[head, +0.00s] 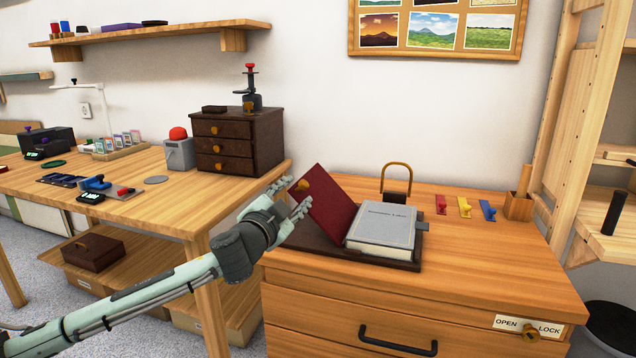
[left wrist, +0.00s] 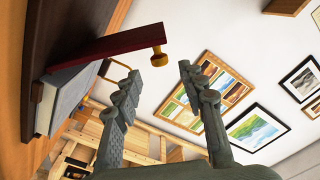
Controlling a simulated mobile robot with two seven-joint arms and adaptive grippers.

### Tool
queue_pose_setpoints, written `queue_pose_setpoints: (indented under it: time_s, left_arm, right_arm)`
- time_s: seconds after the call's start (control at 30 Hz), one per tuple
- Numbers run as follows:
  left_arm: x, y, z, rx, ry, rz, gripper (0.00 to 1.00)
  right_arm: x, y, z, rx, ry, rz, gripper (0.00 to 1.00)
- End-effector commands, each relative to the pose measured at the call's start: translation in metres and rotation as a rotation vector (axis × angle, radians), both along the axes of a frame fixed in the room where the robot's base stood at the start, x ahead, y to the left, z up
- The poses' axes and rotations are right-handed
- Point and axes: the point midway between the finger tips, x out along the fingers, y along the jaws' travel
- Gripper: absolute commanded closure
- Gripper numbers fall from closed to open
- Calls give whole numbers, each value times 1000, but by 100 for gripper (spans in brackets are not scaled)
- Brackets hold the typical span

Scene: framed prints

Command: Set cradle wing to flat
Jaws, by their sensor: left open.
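The cradle wing (head: 328,203) is a dark red panel with a brass knob (head: 302,185), raised and tilted on the left side of the book cradle (head: 409,265). A grey book (head: 382,226) lies in the cradle to its right. My left gripper (head: 293,196) is open, at the wing's left edge near the knob. In the left wrist view the wing (left wrist: 105,45) and its knob (left wrist: 158,56) show just beyond the open fingers (left wrist: 158,76), with nothing between them. Whether a finger touches the wing I cannot tell. My right gripper is not in view.
The cradle sits on a wooden cabinet (head: 470,270) with drawers. Behind it stands a padlock-like block with a brass loop (head: 396,172). Red, yellow and blue tags (head: 464,207) lie to the right. A worktable (head: 150,205) with a dark drawer chest (head: 237,140) is at left.

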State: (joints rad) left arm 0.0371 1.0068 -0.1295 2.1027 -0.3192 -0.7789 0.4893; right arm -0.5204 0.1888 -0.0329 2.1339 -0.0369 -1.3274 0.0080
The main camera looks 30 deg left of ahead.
Motion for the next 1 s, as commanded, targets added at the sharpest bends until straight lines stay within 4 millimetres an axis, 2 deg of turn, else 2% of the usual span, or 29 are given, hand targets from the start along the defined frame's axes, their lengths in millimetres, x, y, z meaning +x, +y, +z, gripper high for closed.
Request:
queue_pose_setpoints:
  time_s: [0.2, 0.4, 0.57, 0.8, 1.0]
  left_arm:
    - [33, 8, 2, -3, -2, 3, 59]
    - [58, 14, 1, -3, -1, 3, 59]
    - [65, 16, 0, -1, 2, 2, 59]
    - [66, 16, -1, -2, 3, 1, 59]
    - [65, 16, -1, -2, 3, 1, 84]
  right_arm:
    - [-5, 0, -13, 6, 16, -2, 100]
    - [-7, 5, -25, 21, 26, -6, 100]
    - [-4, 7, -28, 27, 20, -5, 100]
    - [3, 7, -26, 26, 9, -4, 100]
    - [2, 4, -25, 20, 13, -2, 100]
